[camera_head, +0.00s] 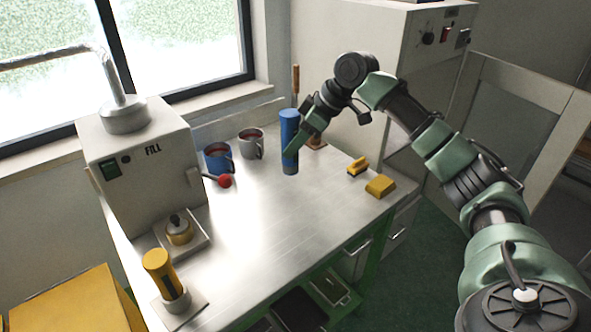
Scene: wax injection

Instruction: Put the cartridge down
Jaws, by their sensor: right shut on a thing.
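A blue cylindrical cartridge (289,128) stands upright over the back part of the metal table (262,222). My right gripper (292,153) reaches in from the right and is shut on the cartridge at its lower half. The fingers partly cover it there. The cartridge's lower end is close to the tabletop; I cannot tell whether it touches. A second cartridge, yellow with a dark stripe (161,273), is upright in a holder at the table's front left. My left gripper is not in view.
The fill machine (143,170) with a red-knobbed lever (225,181) stands at the left. A blue mug (217,158) and a grey mug (251,144) are behind. A yellow-handled brush (358,166) and yellow block (380,187) lie at the right. The table's middle is clear.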

